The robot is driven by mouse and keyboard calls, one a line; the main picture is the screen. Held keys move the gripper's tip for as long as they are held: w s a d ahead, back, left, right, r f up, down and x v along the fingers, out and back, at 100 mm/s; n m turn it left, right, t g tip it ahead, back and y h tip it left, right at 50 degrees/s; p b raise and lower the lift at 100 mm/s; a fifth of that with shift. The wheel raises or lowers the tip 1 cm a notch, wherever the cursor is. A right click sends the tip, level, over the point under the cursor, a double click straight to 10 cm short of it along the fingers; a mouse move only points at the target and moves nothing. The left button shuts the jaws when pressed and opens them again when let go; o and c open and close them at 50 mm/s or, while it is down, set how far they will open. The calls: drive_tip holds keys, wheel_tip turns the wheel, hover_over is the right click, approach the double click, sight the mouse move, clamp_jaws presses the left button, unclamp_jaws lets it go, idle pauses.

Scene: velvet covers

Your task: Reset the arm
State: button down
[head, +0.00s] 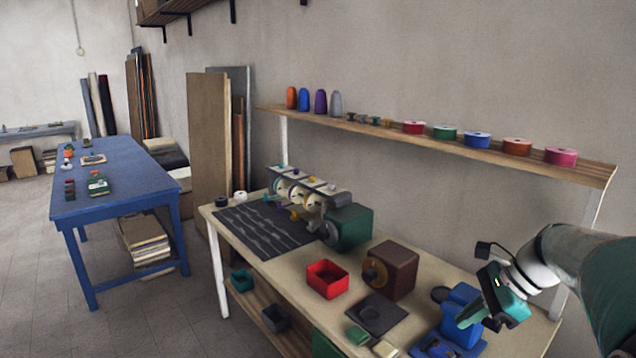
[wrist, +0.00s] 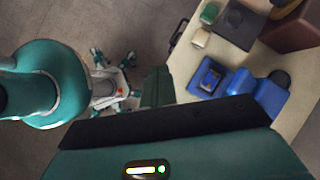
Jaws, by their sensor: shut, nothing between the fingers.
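My gripper (head: 474,318) shows at the right of the head view, at the end of my teal and white arm. Its fingers are shut with nothing between them. They are near a blue machine (head: 464,312) at the right end of the workbench (head: 235,222); I cannot tell whether they touch it. In the wrist view, my closed fingers (wrist: 158,88) show at the centre, and the blue machine (wrist: 268,98) is to their right on the bench.
A red bin (head: 327,280), a brown box (head: 391,268) and a dark plate (head: 377,313) stand on the workbench. A shelf (head: 440,146) with spools runs along the wall behind it. A blue table (head: 120,190) stands at the left, with open floor between.

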drive_tip(key=s+a+n+t+h, duration=0.1)
drive_tip(key=s+a+n+h, duration=0.2)
drive_tip(key=s+a+n, duration=0.4)
drive_tip(key=s+a+n+t+h, duration=0.2)
drive_tip(key=s+a+n, duration=0.4)
drive_tip(key=s+n, duration=0.4)
drive_tip(key=shift+s+a+n+h, duration=0.35)
drive_tip(key=shift+n+h, duration=0.45)
drive_tip(key=shift+n, duration=0.7)
